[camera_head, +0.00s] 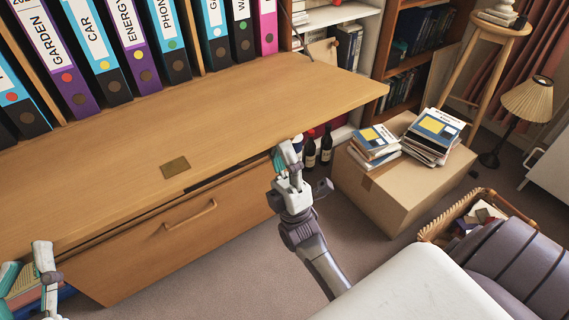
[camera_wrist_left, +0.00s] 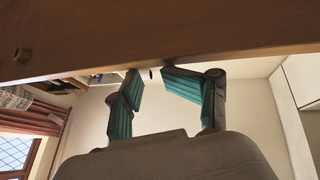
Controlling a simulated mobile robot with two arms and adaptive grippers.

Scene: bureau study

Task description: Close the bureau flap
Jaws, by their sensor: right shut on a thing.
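The bureau flap (camera_head: 250,105) is a wide wooden board lying open and level in front of the binders, with a small brass plate near its front edge. Its wooden edge also crosses the top of the left wrist view (camera_wrist_left: 200,30). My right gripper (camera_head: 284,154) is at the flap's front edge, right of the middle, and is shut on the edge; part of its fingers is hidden. My left gripper (camera_head: 27,268) is at the bottom left, near the flap's front edge. In the left wrist view its teal-padded fingers (camera_wrist_left: 150,78) are apart, close under the wood, with nothing between them.
Labelled binders (camera_head: 130,45) stand behind the flap. A drawer (camera_head: 170,235) with a handle is below it. A cardboard box (camera_head: 385,190) with books, dark bottles (camera_head: 318,148) and a wicker basket (camera_head: 440,225) stand to the right. Carpet shows below the flap.

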